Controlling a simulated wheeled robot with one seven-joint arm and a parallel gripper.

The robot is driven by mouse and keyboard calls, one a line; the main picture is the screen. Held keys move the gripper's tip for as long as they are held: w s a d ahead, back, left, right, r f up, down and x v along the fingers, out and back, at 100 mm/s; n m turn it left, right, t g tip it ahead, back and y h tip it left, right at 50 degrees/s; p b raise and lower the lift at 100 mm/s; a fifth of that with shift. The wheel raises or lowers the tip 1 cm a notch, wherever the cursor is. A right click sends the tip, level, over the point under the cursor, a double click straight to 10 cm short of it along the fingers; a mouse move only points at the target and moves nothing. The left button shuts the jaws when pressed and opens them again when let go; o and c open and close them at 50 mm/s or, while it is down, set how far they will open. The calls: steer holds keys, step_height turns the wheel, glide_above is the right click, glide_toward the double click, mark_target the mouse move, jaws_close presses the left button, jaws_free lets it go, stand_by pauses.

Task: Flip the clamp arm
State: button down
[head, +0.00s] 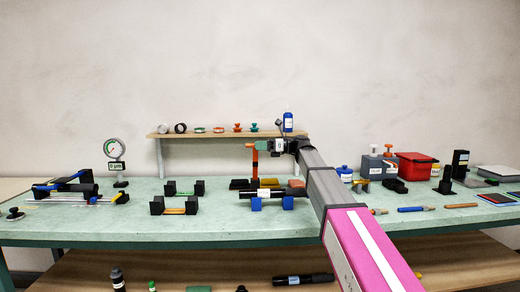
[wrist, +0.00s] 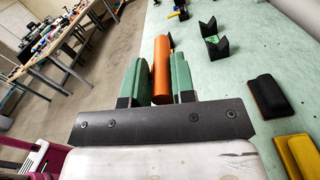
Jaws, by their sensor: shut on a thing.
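The clamp arm shows in the head view as an upright orange bar (head: 255,165) at the middle of the bench, above a black tube on blue supports. My gripper (head: 262,145) is at the bar's upper end, reaching in from the right. In the wrist view the orange bar (wrist: 162,75) lies between the two green fingers of my gripper (wrist: 158,64), and they are shut on it. The bar's lower joint is hard to make out in the head view.
Blue supports (head: 257,204) stand below my gripper. Black V-blocks (head: 157,206) stand to the left, and also show in the wrist view (wrist: 216,47). A shelf (head: 200,135) with small items is behind. A red bin (head: 415,167) and a grey box are right.

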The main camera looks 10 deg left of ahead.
steer(key=shift+w+a+r, duration=0.1)
steer(key=shift+w, duration=0.25)
steer(key=c, duration=1.1)
jaws_free()
steer(key=shift+o, duration=0.2)
steer(key=shift+d, duration=0.35)
steer(key=v, duration=1)
